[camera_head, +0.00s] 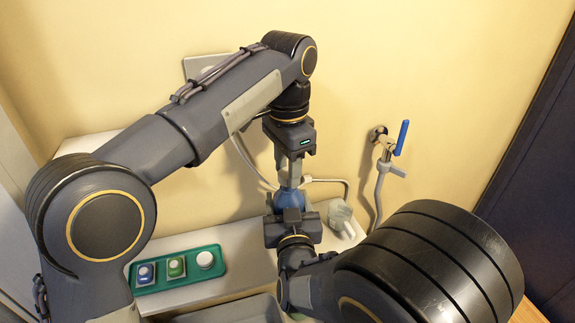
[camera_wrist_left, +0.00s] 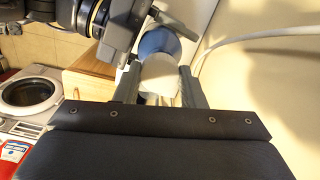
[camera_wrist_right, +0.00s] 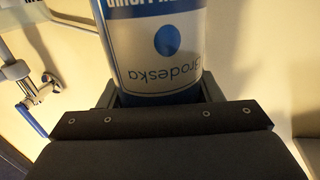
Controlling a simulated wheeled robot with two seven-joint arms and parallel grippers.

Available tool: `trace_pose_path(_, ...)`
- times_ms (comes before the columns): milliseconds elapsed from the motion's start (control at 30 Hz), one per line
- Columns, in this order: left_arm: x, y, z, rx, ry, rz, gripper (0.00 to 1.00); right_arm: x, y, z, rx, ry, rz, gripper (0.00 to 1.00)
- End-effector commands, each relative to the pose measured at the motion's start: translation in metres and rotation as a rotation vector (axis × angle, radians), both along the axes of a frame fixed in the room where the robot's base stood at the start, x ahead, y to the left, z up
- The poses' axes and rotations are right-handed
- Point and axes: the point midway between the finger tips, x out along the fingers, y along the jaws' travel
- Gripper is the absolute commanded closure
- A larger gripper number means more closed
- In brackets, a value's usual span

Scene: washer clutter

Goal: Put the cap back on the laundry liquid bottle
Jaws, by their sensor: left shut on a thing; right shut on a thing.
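The laundry liquid bottle (camera_head: 290,198) is blue and stands between my grippers in the head view, mostly hidden. Its blue and white label shows upside down in the right wrist view (camera_wrist_right: 158,48). My right gripper (camera_head: 291,214) is shut on the bottle's body. My left gripper (camera_head: 291,178) is above it, shut on the pale cap (camera_wrist_left: 160,76). In the left wrist view the blue bottle top (camera_wrist_left: 158,42) is right beyond the cap, in line with it. I cannot tell whether cap and bottle touch.
A green tray (camera_head: 217,279) with a blue item, a green item and a white round item is at the left on the white surface (camera_head: 245,238). A pale cup (camera_head: 341,214) is right of the bottle. A blue-handled tap (camera_head: 401,138) with a hose is on the wall.

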Motion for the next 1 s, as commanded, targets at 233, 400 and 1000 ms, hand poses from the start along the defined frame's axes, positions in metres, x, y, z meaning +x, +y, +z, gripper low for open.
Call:
trace_pose_path(233,0.000,0.000,-0.002,0.000,0.000,0.000,0.84,0.000,0.000,0.000,0.000,-0.001,0.000,0.82)
trace_pose_path(400,0.000,0.000,-0.005,-0.001,0.000,0.000,0.84,0.000,0.000,0.000,0.001,-0.001,0.000,0.82)
trace_pose_path(1000,0.001,0.001,-0.012,-0.002,0.001,-0.384,0.84,0.000,0.000,0.000,0.000,-0.001,0.000,1.00)
